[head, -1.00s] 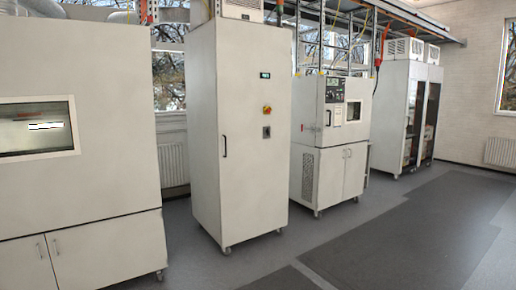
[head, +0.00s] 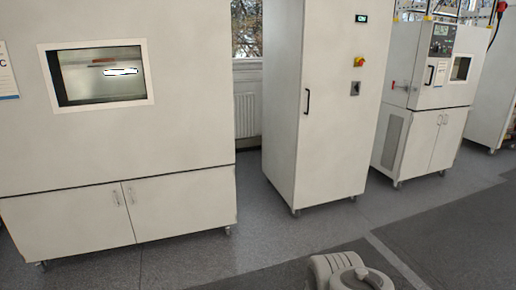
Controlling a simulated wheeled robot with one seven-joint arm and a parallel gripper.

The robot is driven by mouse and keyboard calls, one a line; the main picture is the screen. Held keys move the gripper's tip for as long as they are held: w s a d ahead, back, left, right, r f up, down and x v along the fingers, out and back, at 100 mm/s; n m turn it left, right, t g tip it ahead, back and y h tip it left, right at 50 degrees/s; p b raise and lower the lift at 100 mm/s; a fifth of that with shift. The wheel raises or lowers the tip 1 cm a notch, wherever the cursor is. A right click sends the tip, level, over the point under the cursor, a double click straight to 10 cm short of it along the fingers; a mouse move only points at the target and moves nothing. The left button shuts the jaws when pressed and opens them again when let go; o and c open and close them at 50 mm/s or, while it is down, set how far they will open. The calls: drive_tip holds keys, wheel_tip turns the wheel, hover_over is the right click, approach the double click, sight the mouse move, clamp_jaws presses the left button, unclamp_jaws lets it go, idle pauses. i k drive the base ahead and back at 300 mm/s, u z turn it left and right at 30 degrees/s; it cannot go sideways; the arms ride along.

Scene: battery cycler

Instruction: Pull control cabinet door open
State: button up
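The tall cream control cabinet (head: 336,120) stands on casters right of centre in the head view. Its front door looks closed. A black vertical handle (head: 307,101) is on the left side of the door. A small green-lit display (head: 361,18), a red and yellow switch (head: 359,61) and a dark square fitting (head: 355,88) sit on the right part of the door. The cabinet's top is cut off by the frame. Part of my own arm shows at the bottom edge, well short of the cabinet. My gripper is not in view.
A wide chamber with a window (head: 190,120) stands left of the cabinet, with a gap between them. A smaller test chamber (head: 422,140) stands to the right. The grey floor (head: 290,240) in front of the cabinet is clear. Dark mats (head: 450,235) cover the floor at right.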

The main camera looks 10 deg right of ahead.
sight(336, 130)
drive_tip(key=z, duration=0.4)
drive_tip(key=i, duration=2.7)
drive_tip(key=u, duration=0.4)
drive_tip(key=i, duration=1.45)
drive_tip(key=u, duration=0.4)
